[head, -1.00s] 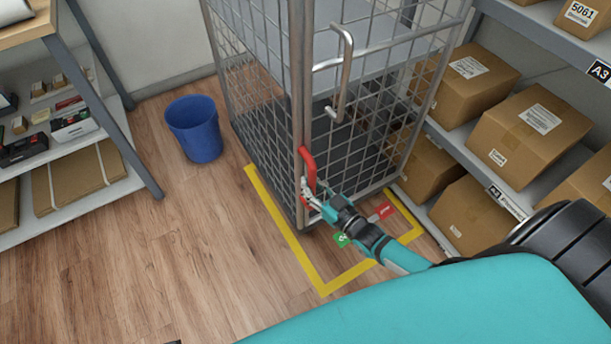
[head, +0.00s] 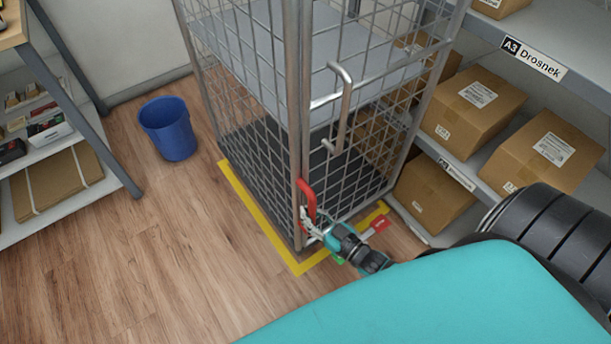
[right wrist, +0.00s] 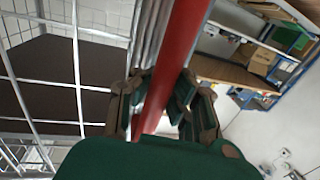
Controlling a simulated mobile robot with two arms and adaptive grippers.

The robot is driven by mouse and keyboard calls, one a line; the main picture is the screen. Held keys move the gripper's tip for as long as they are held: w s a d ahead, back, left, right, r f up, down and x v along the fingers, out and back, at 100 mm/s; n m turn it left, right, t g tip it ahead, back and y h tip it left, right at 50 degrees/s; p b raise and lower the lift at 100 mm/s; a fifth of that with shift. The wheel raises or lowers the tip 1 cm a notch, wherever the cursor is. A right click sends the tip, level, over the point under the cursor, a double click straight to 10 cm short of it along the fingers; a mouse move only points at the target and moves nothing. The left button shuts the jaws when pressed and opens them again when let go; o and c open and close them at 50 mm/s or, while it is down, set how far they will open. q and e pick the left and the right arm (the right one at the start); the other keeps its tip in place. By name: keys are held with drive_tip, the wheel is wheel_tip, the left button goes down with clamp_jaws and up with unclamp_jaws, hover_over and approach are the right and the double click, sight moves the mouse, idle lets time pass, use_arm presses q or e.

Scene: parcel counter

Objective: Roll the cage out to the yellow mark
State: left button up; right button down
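The tall wire cage (head: 292,120) stands upright on the floor, with a dark base and a grey shelf inside. The yellow mark (head: 258,222) is a line outline on the floor; it shows along the cage's left side and round its near corner. The cage's near corner is just inside the mark's near corner. My right gripper (head: 309,222) is at the red handle (head: 307,196) on the cage's near upright. In the right wrist view the red handle (right wrist: 177,65) runs between the fingers (right wrist: 160,105), which are closed around it. My left gripper is out of view.
A blue bin (head: 168,128) stands left of the cage with floor between. Shelving with cartons (head: 473,103) is close on the cage's right. A red tab (head: 379,224) and a partly hidden green one show low at the cage's front. Open wood floor (head: 130,270) lies at front left.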

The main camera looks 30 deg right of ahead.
drive_tip(key=shift+s+d+f, duration=0.25)
drive_tip(key=shift+s+d, duration=0.05)
drive_tip(key=shift+s, duration=0.2)
drive_tip(key=c, duration=1.8)
unclamp_jaws()
drive_tip(key=shift+s, duration=0.1)
drive_tip(key=shift+c, duration=0.2)
drive_tip(key=shift+o, duration=1.1)
drive_tip(key=shift+s+d+r, duration=0.15)
drive_tip(key=shift+s+r, duration=0.05)
drive_tip(key=shift+s, duration=0.1)
drive_tip(key=shift+o, duration=1.2)
drive_tip(key=shift+s+r, duration=0.1)
drive_tip(key=shift+s, duration=0.05)
drive_tip(key=shift+o, duration=1.1)
drive_tip(key=shift+w, duration=0.25)
drive_tip(key=shift+a, duration=0.2)
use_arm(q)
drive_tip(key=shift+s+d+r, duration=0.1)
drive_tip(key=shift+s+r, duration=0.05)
use_arm(e)
drive_tip(key=v, duration=1.2)
